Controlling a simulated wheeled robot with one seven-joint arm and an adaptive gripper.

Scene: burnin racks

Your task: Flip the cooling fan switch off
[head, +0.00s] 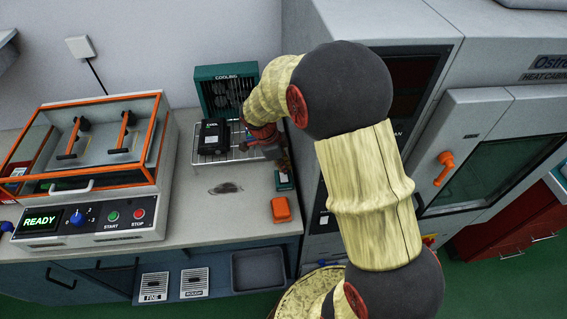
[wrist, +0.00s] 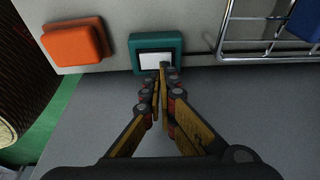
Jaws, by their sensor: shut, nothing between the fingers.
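The teal switch box (wrist: 139,42) with a white rocker plate (wrist: 157,58) sits near the top middle of the wrist view. In the head view the small green switch box (head: 285,183) is on the bench, right of the wire rack. My gripper (wrist: 160,70) is shut and empty. Its fingertips overlap the lower edge of the white plate in the wrist view; I cannot tell whether they touch it. In the head view my gripper (head: 280,160) is just above the box and partly hides it. The green cooling fan unit (head: 212,92), labelled COOLING, stands behind the rack.
An orange block (wrist: 72,42) lies beside the switch box; it also shows in the head view (head: 281,209). A wire rack (head: 204,158) holds a black device (head: 212,136). A READY tester (head: 92,222) stands left, a heat chamber (head: 490,130) right. The front bench is mostly clear.

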